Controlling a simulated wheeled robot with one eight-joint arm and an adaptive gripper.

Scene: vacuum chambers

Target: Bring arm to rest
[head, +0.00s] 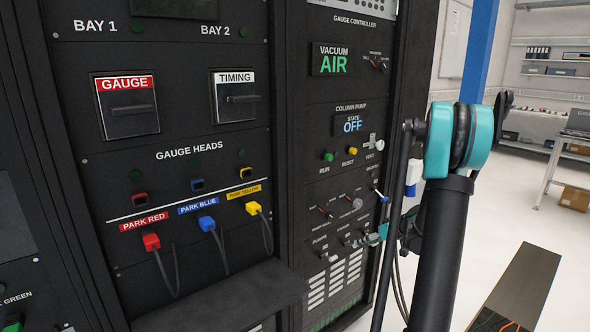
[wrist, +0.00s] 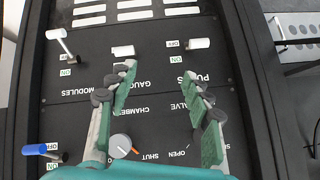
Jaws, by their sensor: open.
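My gripper (wrist: 159,72) is open and empty in front of a black control panel, with its two green-padded fingers apart. In the head view my gripper (head: 380,235) is small, close to the lower right panel and partly hidden by my arm. My arm (head: 445,210) rises in the right half of that view. In the wrist view a white switch handle (wrist: 123,51) lies just beyond the left fingertip, and another white handle (wrist: 199,43) beyond the right one. A round grey knob (wrist: 120,146) with an orange mark sits nearer the palm. I cannot tell whether anything is touched.
A white-tipped lever (wrist: 58,38) and a blue-tipped lever (wrist: 40,150) stick out at the left. A black ledge (head: 222,300) juts out below the gauge heads. The column pump display (head: 352,125) reads OFF; the vacuum display (head: 333,60) reads AIR. Floor at right looks open.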

